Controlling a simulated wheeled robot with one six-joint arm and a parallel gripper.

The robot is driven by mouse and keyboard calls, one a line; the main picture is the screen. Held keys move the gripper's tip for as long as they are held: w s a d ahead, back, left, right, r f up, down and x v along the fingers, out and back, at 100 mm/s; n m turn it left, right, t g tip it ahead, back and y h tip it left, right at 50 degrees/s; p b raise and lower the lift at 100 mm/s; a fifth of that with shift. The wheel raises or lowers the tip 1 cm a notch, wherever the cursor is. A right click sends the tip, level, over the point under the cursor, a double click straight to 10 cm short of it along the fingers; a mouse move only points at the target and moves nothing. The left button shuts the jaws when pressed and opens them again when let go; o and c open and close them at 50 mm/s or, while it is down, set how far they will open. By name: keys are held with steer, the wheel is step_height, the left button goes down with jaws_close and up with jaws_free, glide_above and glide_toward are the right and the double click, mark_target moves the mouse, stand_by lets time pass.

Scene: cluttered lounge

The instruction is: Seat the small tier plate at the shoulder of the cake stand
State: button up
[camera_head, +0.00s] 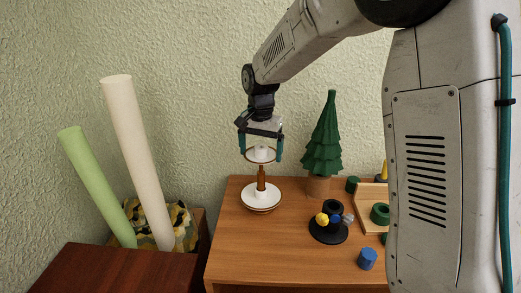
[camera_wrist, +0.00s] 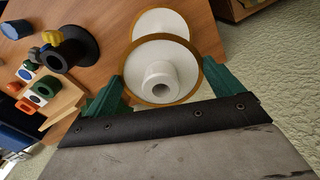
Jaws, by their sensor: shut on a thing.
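The cake stand's wide white plate (camera_head: 261,196) with a gold-brown rim sits on the wooden table. A brown post (camera_head: 261,178) rises upright from its middle. My gripper (camera_head: 260,148) is shut on the small tier plate (camera_head: 260,155), a white disc with a gold-brown rim and a raised hub, at the top of the post. In the wrist view the small tier plate (camera_wrist: 182,66) lies between my green fingers, hub facing the camera. The wide plate (camera_wrist: 165,20) shows behind it. The hidden underside keeps me from telling how the post meets the hub.
A green toy tree (camera_head: 322,140) stands right of the stand. A black holder (camera_head: 329,232) with coloured pieces, a blue cylinder (camera_head: 367,259) and a wooden tray (camera_head: 366,200) are further right. Two tall rolls (camera_head: 137,160) lean at the left. The table left of the stand is clear.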

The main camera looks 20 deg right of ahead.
mark_target(261, 173)
steer(key=shift+f, duration=2.55)
steer(key=o, duration=0.7)
steer(key=shift+o, duration=0.2)
steer(key=shift+r, duration=3.95)
